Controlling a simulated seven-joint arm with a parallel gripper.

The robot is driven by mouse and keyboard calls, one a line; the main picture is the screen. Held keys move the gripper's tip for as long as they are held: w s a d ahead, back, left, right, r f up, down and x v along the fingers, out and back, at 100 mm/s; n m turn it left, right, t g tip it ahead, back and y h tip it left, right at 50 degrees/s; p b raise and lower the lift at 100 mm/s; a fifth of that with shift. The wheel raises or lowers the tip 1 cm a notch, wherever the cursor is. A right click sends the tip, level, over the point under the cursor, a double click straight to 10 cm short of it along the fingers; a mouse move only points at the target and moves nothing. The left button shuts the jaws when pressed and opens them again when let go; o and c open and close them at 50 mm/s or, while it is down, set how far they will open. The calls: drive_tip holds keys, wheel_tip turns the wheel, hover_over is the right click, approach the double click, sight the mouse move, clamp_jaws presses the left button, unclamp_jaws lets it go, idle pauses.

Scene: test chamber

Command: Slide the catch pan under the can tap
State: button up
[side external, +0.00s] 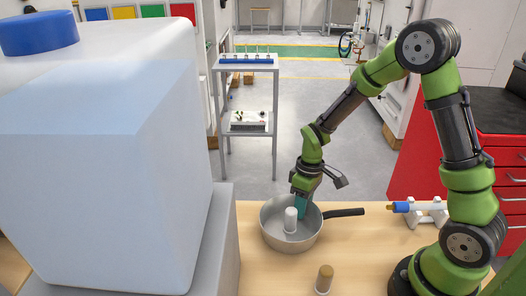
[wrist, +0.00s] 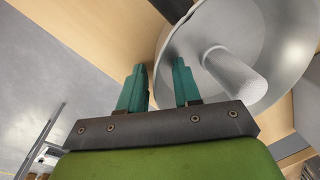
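The catch pan (side external: 276,240) is a round grey metal pan with a black handle pointing right. It sits on the wooden table, with a white cylinder (side external: 290,220) standing inside it. My gripper (side external: 300,206) is at the pan's far rim, pointing down. In the wrist view its two teal fingers (wrist: 158,68) are apart, and the pan's rim (wrist: 160,50) appears to run between them; I cannot tell whether they touch it. The large translucent can (side external: 100,160) with a blue cap stands at the left on a grey block. Its tap is not visible.
A small brown-topped cylinder (side external: 324,279) stands at the table's front. A blue-and-orange tool on a white stand (side external: 428,212) lies right of the pan handle, near my arm's base. Bare tabletop (side external: 370,240) lies between them. The grey block (side external: 228,245) borders the table's left.

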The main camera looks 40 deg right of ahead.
clamp_jaws()
drive_tip(key=w+a, duration=0.8)
drive_tip(key=w, duration=0.1)
drive_tip(key=w+a, duration=0.8)
drive_tip(key=a, duration=0.1)
drive_tip(key=shift+w+a, duration=0.1)
drive_tip(key=shift+w, duration=0.3)
idle(0.5)
drive_tip(key=shift+o, duration=0.4)
unclamp_jaws()
wheel_tip(320, 180, up, 17)
drive_tip(key=d, duration=0.2)
drive_tip(key=shift+w+d, duration=0.15)
drive_tip(key=shift+w, duration=0.15)
drive_tip(key=shift+f, duration=0.15)
